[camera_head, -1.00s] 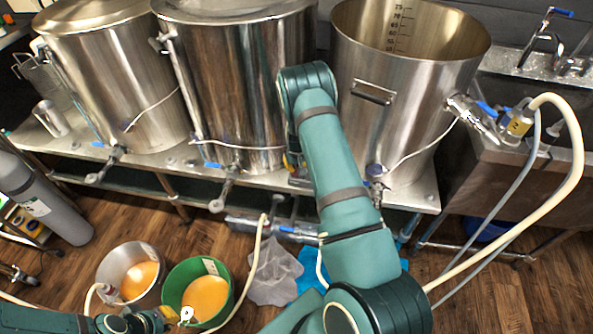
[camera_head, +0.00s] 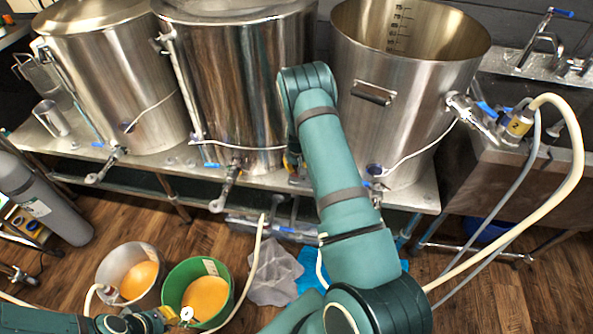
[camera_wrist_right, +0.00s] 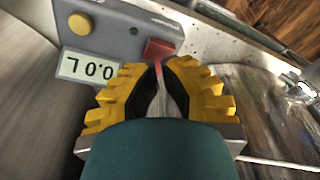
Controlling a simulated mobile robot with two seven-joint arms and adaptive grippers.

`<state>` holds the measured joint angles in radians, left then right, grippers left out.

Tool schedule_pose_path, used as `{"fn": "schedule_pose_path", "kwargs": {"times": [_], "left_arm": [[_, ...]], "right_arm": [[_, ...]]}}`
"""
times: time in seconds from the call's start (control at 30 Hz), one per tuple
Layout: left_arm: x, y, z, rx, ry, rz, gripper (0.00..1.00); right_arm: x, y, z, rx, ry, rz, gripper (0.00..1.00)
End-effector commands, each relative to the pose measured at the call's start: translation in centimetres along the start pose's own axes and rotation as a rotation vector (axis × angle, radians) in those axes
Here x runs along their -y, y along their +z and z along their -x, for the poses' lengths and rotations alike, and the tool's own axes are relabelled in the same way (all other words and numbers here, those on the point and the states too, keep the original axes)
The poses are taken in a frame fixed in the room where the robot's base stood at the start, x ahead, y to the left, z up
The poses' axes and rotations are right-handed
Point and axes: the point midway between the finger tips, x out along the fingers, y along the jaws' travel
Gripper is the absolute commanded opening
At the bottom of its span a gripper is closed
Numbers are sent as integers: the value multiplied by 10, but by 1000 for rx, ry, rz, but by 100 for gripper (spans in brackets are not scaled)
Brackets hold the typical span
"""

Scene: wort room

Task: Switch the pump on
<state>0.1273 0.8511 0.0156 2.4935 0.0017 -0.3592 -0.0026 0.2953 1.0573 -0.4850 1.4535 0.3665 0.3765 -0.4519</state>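In the right wrist view a grey control box (camera_wrist_right: 118,35) carries a red switch (camera_wrist_right: 158,49), a round yellow button (camera_wrist_right: 80,24) and a small display (camera_wrist_right: 88,68). The display's digits appear upside down. My right gripper (camera_wrist_right: 160,70) has its fingertips close together, with only a narrow gap, right at the red switch. I cannot tell whether they touch it. In the head view my right arm hides this gripper and the box. My left gripper (camera_head: 178,315) is low at the left, by the green bucket; its finger opening is unclear. I cannot identify the pump's body.
Three steel kettles stand on a metal table; the right kettle (camera_head: 400,110) is open. A green bucket (camera_head: 173,283) and a steel bucket (camera_head: 110,270) hold orange liquid on the floor. A pale hose (camera_head: 575,150) loops at the right. A gas cylinder (camera_head: 40,200) stands left.

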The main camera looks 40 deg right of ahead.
Motion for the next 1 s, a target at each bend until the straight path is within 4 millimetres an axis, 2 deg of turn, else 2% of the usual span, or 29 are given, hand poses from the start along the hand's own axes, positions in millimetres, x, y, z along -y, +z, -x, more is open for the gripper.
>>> {"fn": "schedule_pose_path", "kwargs": {"times": [1.0], "left_arm": [[0,0,0,0,0,0,0]], "right_arm": [[0,4,-26,0,0,0,0]]}}
